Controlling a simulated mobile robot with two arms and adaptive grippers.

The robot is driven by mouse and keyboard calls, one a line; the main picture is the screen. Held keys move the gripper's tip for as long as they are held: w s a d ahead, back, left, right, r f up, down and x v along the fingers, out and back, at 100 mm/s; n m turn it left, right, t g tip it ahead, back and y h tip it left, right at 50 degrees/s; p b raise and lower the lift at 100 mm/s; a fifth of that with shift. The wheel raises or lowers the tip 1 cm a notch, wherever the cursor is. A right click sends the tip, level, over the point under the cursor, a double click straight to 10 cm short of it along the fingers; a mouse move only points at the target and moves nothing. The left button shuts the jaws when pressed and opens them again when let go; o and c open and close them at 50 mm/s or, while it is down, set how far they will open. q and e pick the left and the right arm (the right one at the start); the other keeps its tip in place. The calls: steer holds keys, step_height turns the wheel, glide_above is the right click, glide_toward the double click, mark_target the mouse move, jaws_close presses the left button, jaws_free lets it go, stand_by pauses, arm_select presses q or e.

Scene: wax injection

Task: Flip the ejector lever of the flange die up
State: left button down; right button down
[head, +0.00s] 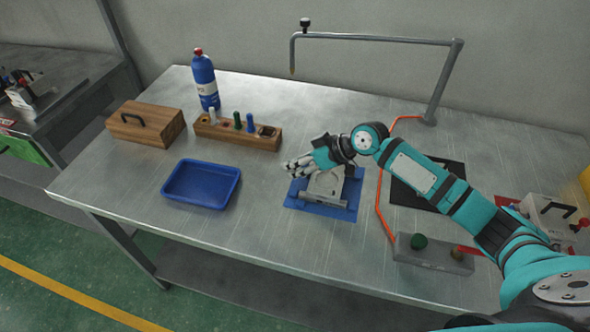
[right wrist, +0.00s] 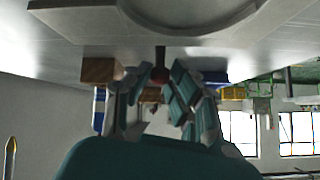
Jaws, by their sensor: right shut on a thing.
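The flange die (head: 326,187) is a grey metal block on a blue mat (head: 341,214) in the middle of the table. In the right wrist view its grey body (right wrist: 70,18) fills the top, with a round rim. The ejector lever (right wrist: 160,72) shows there as a dark stem with a dark red knob, hanging down in that picture between my fingers. My right gripper (head: 299,165) is at the die's far left side, shut on the lever; its fingers (right wrist: 153,92) flank the knob in the wrist view. In the head view the gripper hides the lever. My left gripper is not in view.
A blue tray (head: 180,203), a wooden box with a handle (head: 150,125), a wooden rack (head: 210,131) and a blue bottle (head: 203,75) stand to the left. An orange hose (head: 379,200) and a dark mat (head: 408,197) lie right of the die. A grey pipe arches behind.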

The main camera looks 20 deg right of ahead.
steer(key=shift+r, duration=0.1)
stand_by(0.5)
steer(key=c, duration=1.2)
jaws_free()
steer(key=shift+o, duration=0.2)
steer(key=v, duration=1.2)
steer(key=shift+s+d+f, duration=0.15)
steer(key=shift+s+f, duration=0.05)
steer(key=shift+s, duration=0.05)
